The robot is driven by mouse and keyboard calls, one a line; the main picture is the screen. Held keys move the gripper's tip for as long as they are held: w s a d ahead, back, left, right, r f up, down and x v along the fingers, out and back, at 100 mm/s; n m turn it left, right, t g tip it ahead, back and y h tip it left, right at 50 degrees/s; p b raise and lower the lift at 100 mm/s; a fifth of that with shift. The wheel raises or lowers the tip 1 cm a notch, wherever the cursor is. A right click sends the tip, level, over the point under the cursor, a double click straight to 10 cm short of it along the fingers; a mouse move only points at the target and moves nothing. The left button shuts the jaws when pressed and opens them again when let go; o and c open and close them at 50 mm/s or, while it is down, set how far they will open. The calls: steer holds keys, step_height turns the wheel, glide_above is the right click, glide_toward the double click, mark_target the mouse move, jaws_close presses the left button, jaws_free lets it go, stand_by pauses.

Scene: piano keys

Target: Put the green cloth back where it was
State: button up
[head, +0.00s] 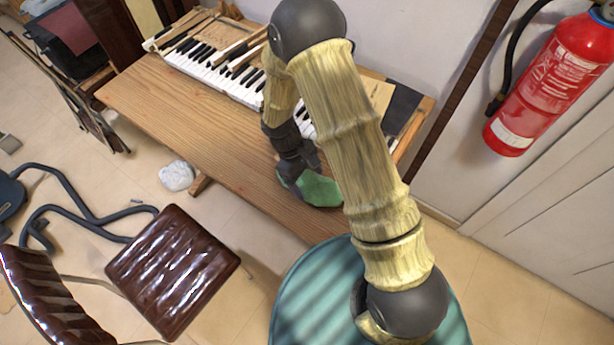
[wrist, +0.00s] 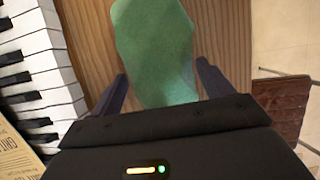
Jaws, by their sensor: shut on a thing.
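The green cloth (head: 320,190) is at the front edge of the wooden table, in the lower middle of the head view. My gripper (head: 291,173) is at the cloth, pointing down. In the wrist view, the cloth (wrist: 155,50) lies between the two dark fingers of my gripper (wrist: 162,78) and extends past them over the wood. The gripper is shut on the cloth. My arm hides part of the table, and I cannot tell whether the cloth touches the wood.
The wooden table (head: 185,115) carries a piano keyboard (head: 215,72) along its back; its left front is clear. A brown chair (head: 172,270) stands in front. A white lump (head: 176,176) lies on the floor. A red fire extinguisher (head: 548,85) hangs at right.

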steer(key=o, duration=1)
steer(key=shift+r, duration=0.1)
steer(key=b+v, duration=0.1)
steer(key=v, duration=1)
steer(key=shift+r, duration=0.45)
